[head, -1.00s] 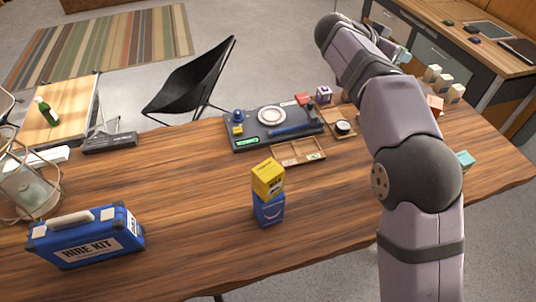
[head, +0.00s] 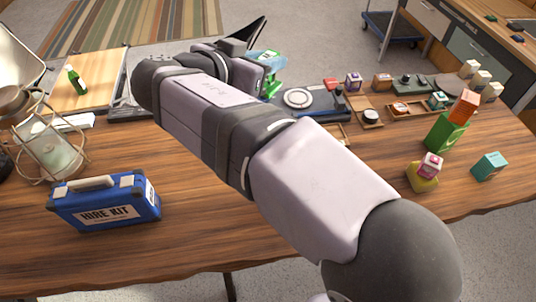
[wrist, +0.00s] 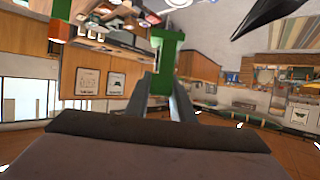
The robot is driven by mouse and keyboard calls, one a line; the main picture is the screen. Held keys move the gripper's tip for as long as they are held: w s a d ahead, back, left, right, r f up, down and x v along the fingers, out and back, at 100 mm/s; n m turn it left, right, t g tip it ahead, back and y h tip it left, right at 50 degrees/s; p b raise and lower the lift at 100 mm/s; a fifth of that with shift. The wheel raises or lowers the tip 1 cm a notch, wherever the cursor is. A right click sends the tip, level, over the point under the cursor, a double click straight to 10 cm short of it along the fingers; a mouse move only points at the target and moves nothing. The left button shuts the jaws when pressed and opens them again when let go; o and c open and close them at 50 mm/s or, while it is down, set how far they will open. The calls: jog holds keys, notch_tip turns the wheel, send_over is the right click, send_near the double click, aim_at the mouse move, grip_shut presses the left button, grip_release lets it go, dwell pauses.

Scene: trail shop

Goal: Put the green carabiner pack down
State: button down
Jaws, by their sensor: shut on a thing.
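The green carabiner pack (wrist: 165,62) is held between the fingertips of my gripper (wrist: 166,92) in the wrist view, and looks like a green I-shape there. In the head view the pack (head: 271,88) is a small green piece under my gripper (head: 268,74), in front of the dark tray on the wooden table (head: 180,165). My gripper is shut on it. The pack appears held up above the table; the exact height cannot be told. My arm covers the middle of the table and part of the tray.
A blue hire kit case (head: 105,203) and a wire lantern (head: 48,150) stand on the left. On the right are a green box (head: 446,132) with an orange box (head: 465,104) on top, a yellow box (head: 422,177) bearing a pink-white box, and a teal box (head: 489,166).

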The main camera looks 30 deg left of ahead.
notch_tip(320, 180, down, 4)
jog(key=shift+w+r, duration=0.1)
notch_tip(320, 180, down, 19)
jog(key=p, duration=0.3)
dwell(0.7)
jog(key=shift+f, duration=0.25)
jog(key=c, duration=1.9)
grip_release()
jog(key=shift+b, duration=0.3)
jog(key=shift+c, duration=0.2)
jog(key=o, duration=0.4)
jog(key=shift+r+p, duration=0.15)
jog(key=shift+p, duration=0.15)
